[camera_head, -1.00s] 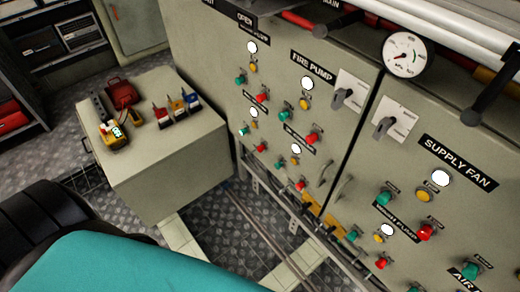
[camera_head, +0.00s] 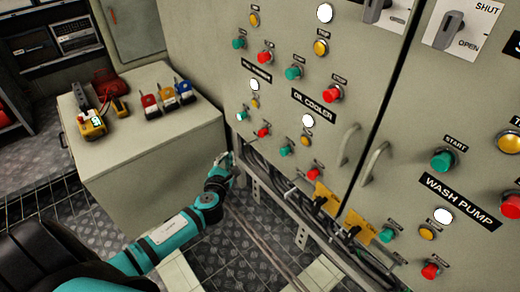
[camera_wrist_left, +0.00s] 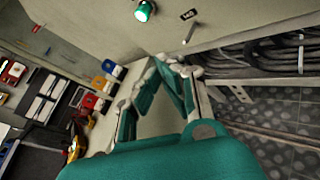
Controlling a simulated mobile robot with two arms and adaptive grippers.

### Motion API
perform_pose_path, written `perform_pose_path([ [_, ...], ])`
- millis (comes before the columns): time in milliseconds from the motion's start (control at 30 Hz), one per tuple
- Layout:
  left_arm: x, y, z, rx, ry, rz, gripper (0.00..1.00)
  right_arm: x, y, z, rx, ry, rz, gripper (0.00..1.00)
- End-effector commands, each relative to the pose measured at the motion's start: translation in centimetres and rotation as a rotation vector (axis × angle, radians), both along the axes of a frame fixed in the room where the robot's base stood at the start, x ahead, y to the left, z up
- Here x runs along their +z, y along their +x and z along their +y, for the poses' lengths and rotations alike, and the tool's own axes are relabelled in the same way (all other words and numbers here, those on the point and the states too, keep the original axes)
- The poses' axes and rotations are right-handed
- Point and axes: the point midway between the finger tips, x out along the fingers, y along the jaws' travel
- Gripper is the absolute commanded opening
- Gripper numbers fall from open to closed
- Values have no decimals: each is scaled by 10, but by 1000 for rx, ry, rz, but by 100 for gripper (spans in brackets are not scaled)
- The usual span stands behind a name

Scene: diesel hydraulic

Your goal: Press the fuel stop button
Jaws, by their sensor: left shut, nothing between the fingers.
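The grey control cabinet carries rows of green and red buttons with lamps. A small black label (camera_head: 257,71) is blurred and I cannot read it for sure. Below it are a green button (camera_head: 242,115) and a red button (camera_head: 263,132); I cannot tell for sure which red button is the fuel stop. My left gripper (camera_head: 224,160) is at the cabinet's lower left, below and left of these buttons, apart from them. In the left wrist view the gripper's fingertips (camera_wrist_left: 166,61) meet, empty, and a green button (camera_wrist_left: 145,11) is above them. My right gripper is not in view.
A grey bench (camera_head: 150,150) with coloured padlocks (camera_head: 168,97) and a yellow meter (camera_head: 92,126) stands left of the cabinet. Cables run under the panel. Door handles (camera_head: 348,144) and yellow-plated levers (camera_head: 322,200) stick out on the right. Patterned floor lies below.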

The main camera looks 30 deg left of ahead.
Motion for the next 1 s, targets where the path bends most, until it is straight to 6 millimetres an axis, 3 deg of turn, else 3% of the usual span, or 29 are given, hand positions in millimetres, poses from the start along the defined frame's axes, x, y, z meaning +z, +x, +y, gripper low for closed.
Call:
perform_pose_path([
  [200,19,6,-1,-25,128,-14,0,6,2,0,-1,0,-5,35],
  [567,18,10,-3,-24,121,-14,0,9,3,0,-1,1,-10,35],
  [1000,16,54,-21,-22,119,-15,0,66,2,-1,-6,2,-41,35],
])
